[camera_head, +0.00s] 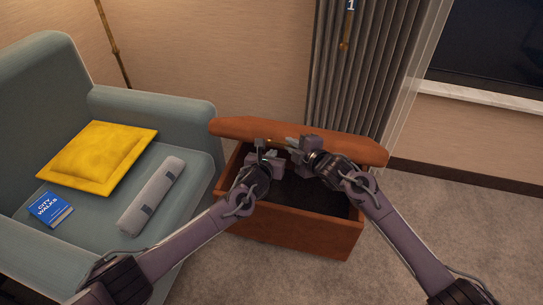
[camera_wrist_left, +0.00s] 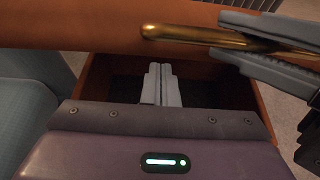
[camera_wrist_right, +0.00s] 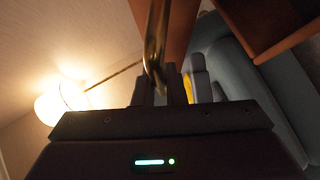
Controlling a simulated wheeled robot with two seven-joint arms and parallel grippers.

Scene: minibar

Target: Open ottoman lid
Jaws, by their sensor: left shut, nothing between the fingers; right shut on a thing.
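The brown ottoman (camera_head: 290,232) stands beside the armchair, its lid (camera_head: 350,150) raised and tilted above the box. The dark interior shows below the lid. A brass handle (camera_wrist_left: 190,36) runs along the lid's edge. My right gripper (camera_head: 294,144) is shut on this handle; the handle also shows between its fingers in the right wrist view (camera_wrist_right: 155,45). My left gripper (camera_head: 263,149) is shut and empty, close to the left of the right one, over the opening. Its closed fingers show in the left wrist view (camera_wrist_left: 161,84), below the handle and apart from it.
A grey-blue armchair (camera_head: 120,108) stands close on the left with a yellow cushion (camera_head: 97,157), a blue book (camera_head: 50,209) and a grey roll (camera_head: 152,194). A curtain (camera_head: 350,75) and the wall are behind the ottoman. Carpet (camera_head: 450,225) is clear on the right.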

